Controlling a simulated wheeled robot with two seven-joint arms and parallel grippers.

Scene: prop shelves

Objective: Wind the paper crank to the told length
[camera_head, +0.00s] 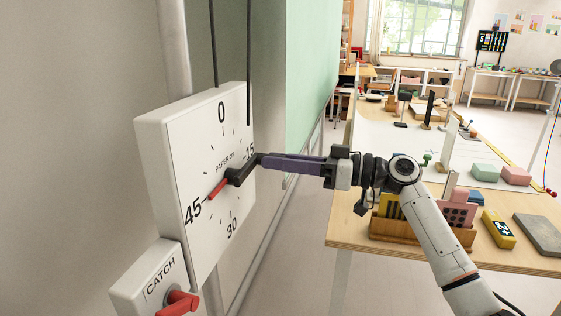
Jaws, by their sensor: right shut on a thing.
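The white dial box (222,135) stands on the wall at left, marked 0, 15, 30, 45 and "PAPER UP". Its red pointer (216,190) aims down-left, close to the 45 mark. The dark crank (240,175) reaches from the dial's middle up-right toward the 15. My right gripper (264,160), with long purple fingers, comes in from the right and is shut on the crank's outer end, which the fingertips partly hide. My left gripper is not in view.
Below the dial is a white box marked CATCH (140,285) with a red lever (178,304). Two dark rods or cords run up from the dial. A wooden table (350,237) at right holds a wooden organiser (393,229), a yellow device (498,229) and coloured blocks.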

